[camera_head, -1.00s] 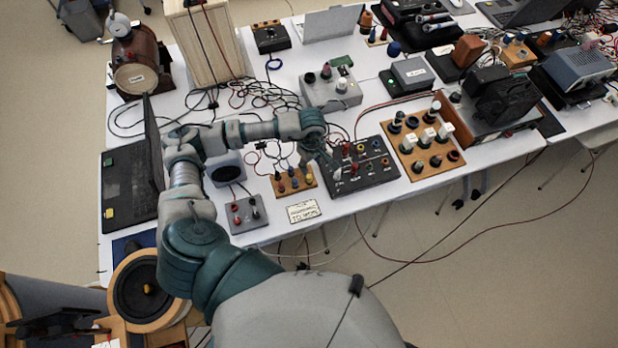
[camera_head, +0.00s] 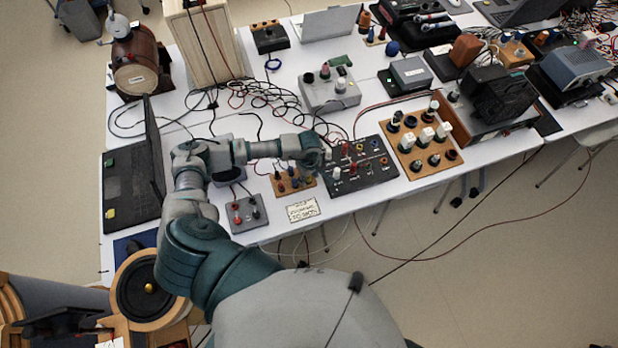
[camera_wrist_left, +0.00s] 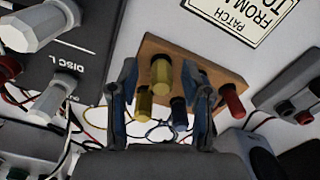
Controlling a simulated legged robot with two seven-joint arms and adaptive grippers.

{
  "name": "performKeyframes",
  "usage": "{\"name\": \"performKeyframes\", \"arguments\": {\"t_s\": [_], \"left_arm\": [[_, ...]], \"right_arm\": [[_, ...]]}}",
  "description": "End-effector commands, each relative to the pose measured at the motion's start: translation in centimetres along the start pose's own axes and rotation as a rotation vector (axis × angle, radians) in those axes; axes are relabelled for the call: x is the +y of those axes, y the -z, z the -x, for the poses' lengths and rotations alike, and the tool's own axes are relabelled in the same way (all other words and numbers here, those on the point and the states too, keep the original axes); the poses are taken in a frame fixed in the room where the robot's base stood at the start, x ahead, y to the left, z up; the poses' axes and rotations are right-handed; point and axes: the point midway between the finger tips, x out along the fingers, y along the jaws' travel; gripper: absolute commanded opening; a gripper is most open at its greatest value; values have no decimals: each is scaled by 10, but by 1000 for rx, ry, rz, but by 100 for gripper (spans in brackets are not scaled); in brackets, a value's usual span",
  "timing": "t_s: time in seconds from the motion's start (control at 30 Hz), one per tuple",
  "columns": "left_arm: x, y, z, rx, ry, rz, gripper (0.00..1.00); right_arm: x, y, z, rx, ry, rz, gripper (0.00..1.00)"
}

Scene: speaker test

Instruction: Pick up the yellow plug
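A small wooden board (camera_head: 278,190) with red, blue and yellow plugs lies near the table's front edge. It also shows in the left wrist view (camera_wrist_left: 150,48). There, a yellow plug (camera_wrist_left: 160,75) stands between my left gripper's fingers, with a second yellow plug (camera_wrist_left: 143,104) beside it. A blue plug (camera_wrist_left: 178,112) stands close by, and a red plug (camera_wrist_left: 232,100) is outside the right finger. My left gripper (camera_wrist_left: 160,77) is open, with a gap around the plugs. In the head view its fingers are mostly hidden under my wrist. My right gripper is out of view.
A black panel (camera_head: 372,177) with plugs and white knobs is right of the board. A grey box (camera_head: 250,218) with red and black plugs is at its left. A paper label (camera_head: 302,209) lies in front. Loose cables (camera_head: 265,95) cover the table behind.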

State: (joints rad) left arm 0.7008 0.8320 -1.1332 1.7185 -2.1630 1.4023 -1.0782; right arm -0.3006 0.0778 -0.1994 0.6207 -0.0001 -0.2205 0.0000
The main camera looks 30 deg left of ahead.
Motion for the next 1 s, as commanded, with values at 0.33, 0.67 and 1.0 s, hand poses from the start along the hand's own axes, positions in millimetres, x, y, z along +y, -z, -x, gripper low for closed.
{"name": "performKeyframes", "arguments": {"t_s": [0.33,0.67,1.0], "left_arm": [[0,0,0,0,1,1,0],[0,0,8,0,-1,1,0],[-10,-26,37,-3,1,-6,0]], "right_arm": [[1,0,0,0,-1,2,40],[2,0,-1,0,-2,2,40],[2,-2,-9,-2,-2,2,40]]}}
